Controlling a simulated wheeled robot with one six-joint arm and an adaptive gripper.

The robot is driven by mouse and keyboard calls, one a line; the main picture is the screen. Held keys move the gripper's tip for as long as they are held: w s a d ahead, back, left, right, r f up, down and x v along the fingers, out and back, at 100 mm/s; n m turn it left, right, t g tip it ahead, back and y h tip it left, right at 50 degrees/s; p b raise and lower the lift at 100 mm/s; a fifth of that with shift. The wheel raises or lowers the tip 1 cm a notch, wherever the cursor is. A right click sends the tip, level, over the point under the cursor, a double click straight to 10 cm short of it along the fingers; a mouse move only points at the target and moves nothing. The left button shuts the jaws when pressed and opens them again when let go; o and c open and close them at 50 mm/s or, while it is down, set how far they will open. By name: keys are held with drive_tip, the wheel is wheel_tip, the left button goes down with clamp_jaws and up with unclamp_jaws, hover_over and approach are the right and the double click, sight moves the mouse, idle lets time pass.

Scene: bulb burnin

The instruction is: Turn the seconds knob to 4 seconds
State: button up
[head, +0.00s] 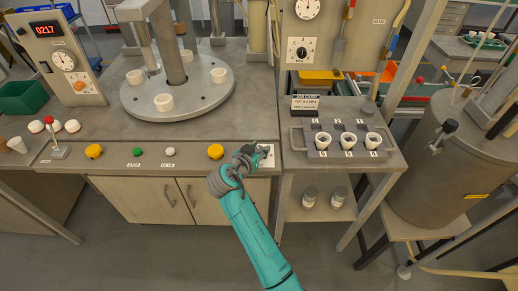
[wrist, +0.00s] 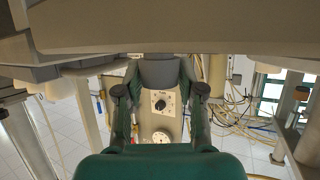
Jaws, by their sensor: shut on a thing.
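My gripper (head: 245,160) is at the bench's front edge, beside a small white scale plate (head: 268,152). In the wrist view my gripper (wrist: 160,90) has its two fingers on either side of a grey round knob (wrist: 158,72), and it is shut on it. The gripper covers the knob in the head view, and its pointer and the plate's numbers cannot be read. Another black knob (head: 301,50) with a numbered white scale is on the grey upright panel; it also shows, upside down, in the wrist view (wrist: 160,103).
A yellow button (head: 215,151) is close left of my gripper. A round turntable (head: 205,97) with white sockets stands behind. A tray (head: 322,155) with bulb holders is to the right. A grey drum (head: 430,165) stands farther right. Floor in front is clear.

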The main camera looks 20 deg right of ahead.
drive_tip(key=shift+f, duration=0.1)
idle(0.3)
drive_tip(key=o, duration=1.2)
drive_tip(key=shift+c, duration=0.2)
drive_tip(key=shift+s+a, duration=0.1)
drive_tip(key=v, duration=1.2)
